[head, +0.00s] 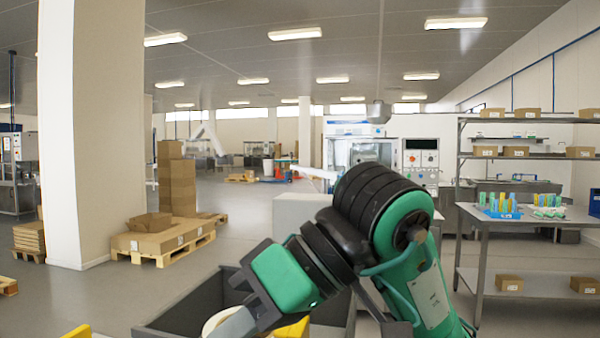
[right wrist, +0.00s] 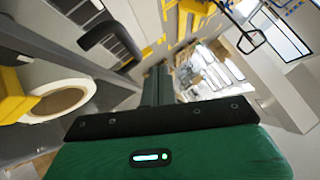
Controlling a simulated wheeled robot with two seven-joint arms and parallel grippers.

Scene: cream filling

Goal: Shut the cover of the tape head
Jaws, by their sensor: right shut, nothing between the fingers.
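The tape head shows only in part. Its cream tape roll (right wrist: 60,100) lies at the left of the right wrist view, beside yellow parts (right wrist: 12,92). The roll also peeks out at the bottom of the head view (head: 213,321), with a yellow part (head: 292,329) partly hidden by my right arm. I cannot tell which piece is the cover or how far open it is. My right gripper (right wrist: 158,84) is shut and empty, with the roll to its left in the wrist view. My left gripper is not in view.
A dark grey open-topped box (head: 190,305) stands around the roll area. A black handle-like bar (right wrist: 110,38) rises near the gripper. A steel table (head: 535,285) with coloured items is at the right. Cartons on a pallet (head: 165,243) stand at the left; open floor lies between.

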